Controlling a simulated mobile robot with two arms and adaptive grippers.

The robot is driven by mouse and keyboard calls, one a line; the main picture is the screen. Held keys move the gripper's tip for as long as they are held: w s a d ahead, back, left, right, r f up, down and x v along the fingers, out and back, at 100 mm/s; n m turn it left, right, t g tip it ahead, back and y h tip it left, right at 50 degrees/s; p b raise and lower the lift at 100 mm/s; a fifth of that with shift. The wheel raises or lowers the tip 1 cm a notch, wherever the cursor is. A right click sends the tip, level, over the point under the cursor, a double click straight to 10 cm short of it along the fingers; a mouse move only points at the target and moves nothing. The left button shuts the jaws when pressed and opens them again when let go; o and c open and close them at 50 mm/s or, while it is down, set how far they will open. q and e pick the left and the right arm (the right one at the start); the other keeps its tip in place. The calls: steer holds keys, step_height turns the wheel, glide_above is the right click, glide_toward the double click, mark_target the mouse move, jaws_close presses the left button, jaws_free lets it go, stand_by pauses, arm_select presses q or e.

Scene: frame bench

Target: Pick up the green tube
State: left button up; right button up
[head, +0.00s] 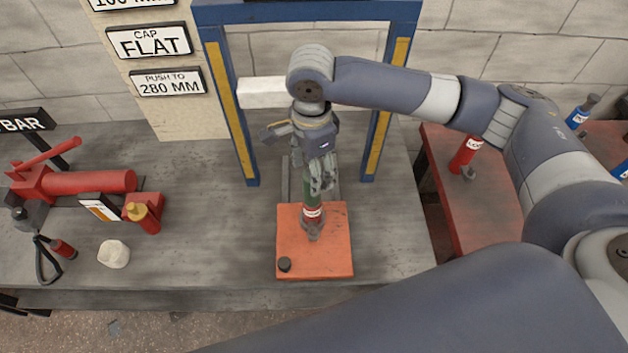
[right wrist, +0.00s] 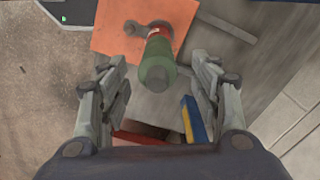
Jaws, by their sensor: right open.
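The green tube (head: 311,201) stands on an orange plate (head: 340,258) on the bench, with a red and white label band low on it. It also shows in the right wrist view (right wrist: 158,65), seen from above between the fingers. My right gripper (head: 322,185) is directly over and around the upper part of the tube in the head view. In the right wrist view its two fingers (right wrist: 161,80) are apart, one on each side of the tube, with gaps to it. My left gripper is not in view.
A blue and yellow frame (head: 231,100) stands around the arm's far side. A red table (head: 487,200) with red and blue bottles is at right.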

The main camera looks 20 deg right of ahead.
step_height(320, 180, down, 3)
steer(key=shift+r, duration=0.1)
step_height(320, 180, down, 4)
steer(key=shift+s+f+p, duration=0.1)
steer(key=shift+s+p, duration=0.05)
steer(key=shift+p, duration=0.75)
steer(key=shift+f, duration=0.45)
steer(key=c, duration=1.3)
jaws_close()
steer(key=shift+r, duration=0.15)
